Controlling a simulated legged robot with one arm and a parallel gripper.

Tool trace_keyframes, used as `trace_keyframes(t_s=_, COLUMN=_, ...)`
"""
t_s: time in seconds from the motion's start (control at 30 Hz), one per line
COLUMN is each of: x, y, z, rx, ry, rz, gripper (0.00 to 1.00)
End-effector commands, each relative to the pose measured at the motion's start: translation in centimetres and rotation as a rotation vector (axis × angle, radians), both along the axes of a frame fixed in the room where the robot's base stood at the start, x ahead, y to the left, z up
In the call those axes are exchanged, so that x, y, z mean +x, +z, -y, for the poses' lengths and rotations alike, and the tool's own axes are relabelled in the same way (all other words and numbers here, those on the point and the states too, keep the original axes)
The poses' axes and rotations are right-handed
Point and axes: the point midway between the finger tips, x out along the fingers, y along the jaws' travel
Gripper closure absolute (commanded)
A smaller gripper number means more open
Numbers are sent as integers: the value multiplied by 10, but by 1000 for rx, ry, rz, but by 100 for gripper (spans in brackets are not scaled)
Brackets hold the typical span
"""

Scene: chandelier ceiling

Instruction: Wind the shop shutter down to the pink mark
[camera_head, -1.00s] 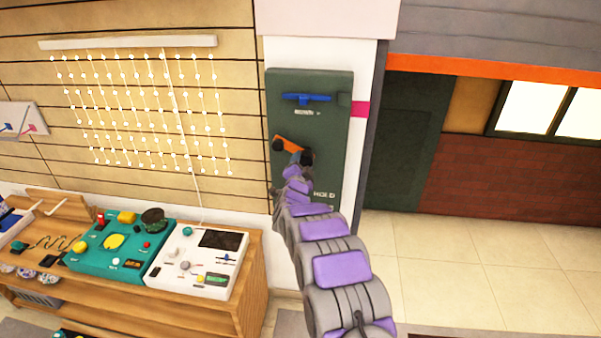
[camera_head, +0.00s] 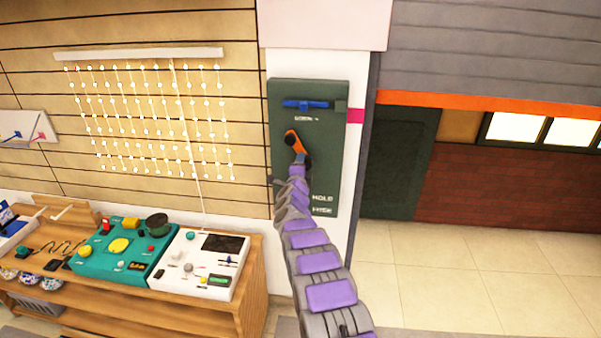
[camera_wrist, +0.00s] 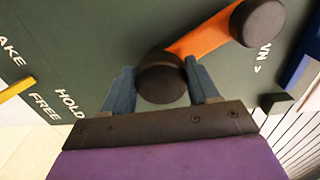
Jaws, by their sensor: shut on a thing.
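The grey shutter (camera_head: 490,50) hangs at the upper right. Its orange bottom edge (camera_head: 480,104) is a little above the level of the pink mark (camera_head: 355,116) on the white pillar. A dark green panel (camera_head: 326,150) on the pillar carries an orange crank (camera_head: 292,138), now steeply tilted. My gripper (camera_head: 302,162) is at the crank's lower end. In the wrist view my gripper (camera_wrist: 160,88) has its blue fingers on both sides of a round black knob (camera_wrist: 160,72) at one end of the orange crank arm (camera_wrist: 205,35).
A blue bar (camera_head: 305,104) sits higher on the panel. The wrist view shows a yellow lever (camera_wrist: 15,88) near the words FREE and HOLD. A wooden bench (camera_head: 250,290) with teal and white consoles stands at left. The tiled floor (camera_head: 440,270) at right is clear.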

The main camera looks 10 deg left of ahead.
Motion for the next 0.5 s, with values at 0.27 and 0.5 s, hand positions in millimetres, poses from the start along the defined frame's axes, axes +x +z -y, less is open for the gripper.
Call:
trace_keyframes(t_s=0.27, x=0, y=-4, z=1, rx=98, ry=-2, rz=-3, gripper=95)
trace_keyframes(t_s=0.5, x=0, y=-4, z=1, rx=119, ry=-2, rz=-3, gripper=95)
